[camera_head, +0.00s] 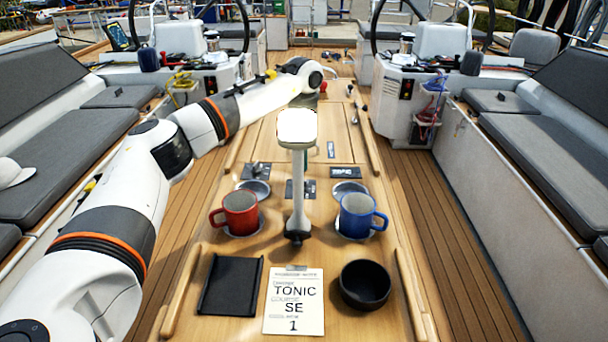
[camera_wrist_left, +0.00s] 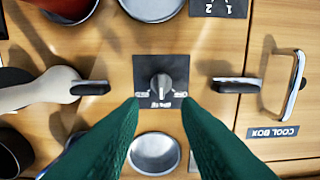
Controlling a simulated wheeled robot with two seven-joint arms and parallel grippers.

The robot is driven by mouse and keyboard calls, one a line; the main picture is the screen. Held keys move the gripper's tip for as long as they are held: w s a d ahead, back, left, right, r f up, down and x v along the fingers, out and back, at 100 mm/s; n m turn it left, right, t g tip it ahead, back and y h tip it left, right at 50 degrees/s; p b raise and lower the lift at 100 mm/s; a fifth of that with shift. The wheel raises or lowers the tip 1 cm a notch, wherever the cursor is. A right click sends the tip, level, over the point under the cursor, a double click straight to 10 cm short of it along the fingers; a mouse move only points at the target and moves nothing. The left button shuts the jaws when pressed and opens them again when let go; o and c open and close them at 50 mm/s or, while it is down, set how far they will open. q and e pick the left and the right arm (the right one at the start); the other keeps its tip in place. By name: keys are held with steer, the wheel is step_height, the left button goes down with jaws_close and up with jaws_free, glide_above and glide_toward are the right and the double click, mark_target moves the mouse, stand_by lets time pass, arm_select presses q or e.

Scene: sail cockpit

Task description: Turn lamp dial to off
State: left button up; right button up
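The table lamp (camera_head: 297,190) stands upright on the wooden table, its head bright white. In the head view the lamp stem partly covers that plate (camera_head: 309,188). My left gripper (camera_wrist_left: 160,102) is open. Its green fingertips stand apart on either side of the dial's lower part, and contact cannot be told. In the head view the lamp head mostly hides this gripper. My right gripper is not in view.
A red mug (camera_head: 240,213) and a blue mug (camera_head: 358,215) flank the lamp. A black bowl (camera_head: 365,285), a note card (camera_head: 294,303) and a dark tray (camera_head: 230,285) lie nearer. A metal handle (camera_wrist_left: 291,85) and a COOL BOX label (camera_wrist_left: 272,132) are beyond the dial.

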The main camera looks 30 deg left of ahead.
mark_target(304, 181)
arm_select(q)
step_height(304, 181, down, 6)
steer(key=shift+w+f+p, duration=0.1)
steer(key=shift+f+p, duration=0.15)
steer(key=shift+p, duration=0.25)
steer(key=shift+c, duration=0.2)
jaws_close()
